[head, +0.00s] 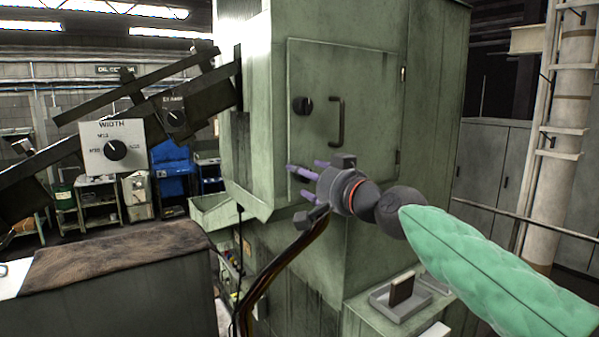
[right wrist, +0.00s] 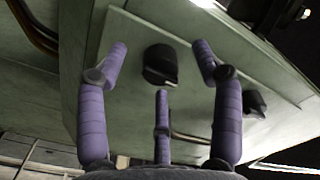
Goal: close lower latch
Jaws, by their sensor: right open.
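The green machine door (head: 365,70) looks flush with its cabinet. The upper latch is a black knob (head: 302,105) left of the curved door handle (head: 338,122). In the right wrist view, the lower latch (right wrist: 160,65), a dark round knob with a ridge, lies beyond and between the spread purple fingers; I see no contact. The upper latch shows farther right there (right wrist: 255,103). My right gripper (head: 303,178), open and empty, is in front of the door's lower left corner and hides the lower latch in the head view. My left gripper is not in view.
A WIDTH control box (head: 114,148) and dark inclined rails stand left of the machine. A brown-topped block (head: 115,255) is at the lower left. A grey tray (head: 398,300) sits low in front of the cabinet. A curved dark pipe (head: 275,270) runs below my gripper.

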